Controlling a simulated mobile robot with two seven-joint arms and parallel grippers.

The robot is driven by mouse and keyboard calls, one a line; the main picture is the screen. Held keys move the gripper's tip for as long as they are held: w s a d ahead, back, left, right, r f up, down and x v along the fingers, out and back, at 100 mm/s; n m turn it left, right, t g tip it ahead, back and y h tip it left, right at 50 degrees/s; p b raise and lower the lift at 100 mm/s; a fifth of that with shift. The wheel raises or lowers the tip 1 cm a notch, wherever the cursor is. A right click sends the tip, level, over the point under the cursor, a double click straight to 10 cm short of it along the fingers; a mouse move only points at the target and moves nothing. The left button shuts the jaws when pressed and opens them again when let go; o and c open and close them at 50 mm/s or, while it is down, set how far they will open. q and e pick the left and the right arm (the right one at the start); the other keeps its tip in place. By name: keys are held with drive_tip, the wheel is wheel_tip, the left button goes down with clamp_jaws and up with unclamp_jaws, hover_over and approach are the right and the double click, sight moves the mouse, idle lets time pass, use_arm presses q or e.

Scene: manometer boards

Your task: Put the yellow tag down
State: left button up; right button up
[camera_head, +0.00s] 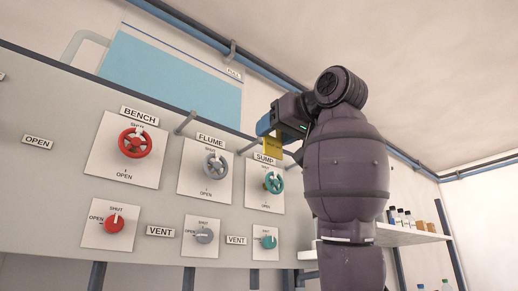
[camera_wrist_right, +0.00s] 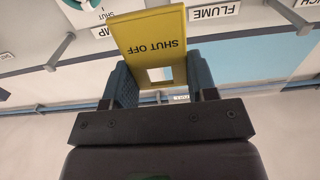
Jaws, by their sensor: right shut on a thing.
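The yellow tag (camera_head: 272,147) reads SHUT OFF in the wrist view (camera_wrist_right: 150,32). It has a rectangular opening near the gripper end. My right gripper (camera_wrist_right: 158,82) is shut on the tag, one blue finger on each side of it. In the head view my right gripper (camera_head: 266,126) is in front of the board, above the SUMP label (camera_head: 265,158), and the tag hangs below it. The tag looks clear of the pegs in the wrist view. My left gripper is out of view.
The board (camera_head: 60,165) carries a red BENCH wheel (camera_head: 135,143), a grey FLUME wheel (camera_head: 215,165) and a teal SUMP wheel (camera_head: 274,183). Pegs stick out between them, one (camera_head: 247,147) close left of my gripper. A white shelf (camera_head: 400,236) with bottles stands at right.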

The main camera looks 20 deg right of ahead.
drive_tip(key=b+v, duration=0.2)
drive_tip(key=v, duration=0.9)
drive_tip(key=shift+s+r+h, duration=0.6)
drive_tip(key=shift+s+r, duration=1.35)
drive_tip(key=shift+r, duration=2)
drive_tip(key=w+a+f+m+h, duration=0.1)
drive_tip(key=w+a+f, duration=0.2)
drive_tip(key=w+f, duration=0.4)
drive_tip(key=w+a+f+m+h, duration=0.1)
drive_tip(key=w+a+f, duration=0.2)
drive_tip(key=w+f, duration=0.4)
drive_tip(key=w+a+f, duration=0.1)
drive_tip(key=w+f, duration=0.3)
drive_tip(key=f, duration=0.9)
drive_tip(key=w+a+f, duration=0.1)
drive_tip(key=w+f, duration=0.3)
drive_tip(key=f, duration=1)
wheel_tip(320, 180, down, 26)
drive_tip(key=s+d+t+h, duration=0.1)
drive_tip(key=s+d, duration=0.1)
drive_tip(key=s+d+f+m+h, duration=0.1)
drive_tip(key=s+f, duration=0.3)
drive_tip(key=f, duration=0.7)
drive_tip(key=s+d+f+m+h, duration=0.1)
drive_tip(key=s+d+f, duration=0.2)
drive_tip(key=f, duration=0.8)
drive_tip(key=shift+s+f, duration=0.3)
drive_tip(key=shift+s, duration=0.8)
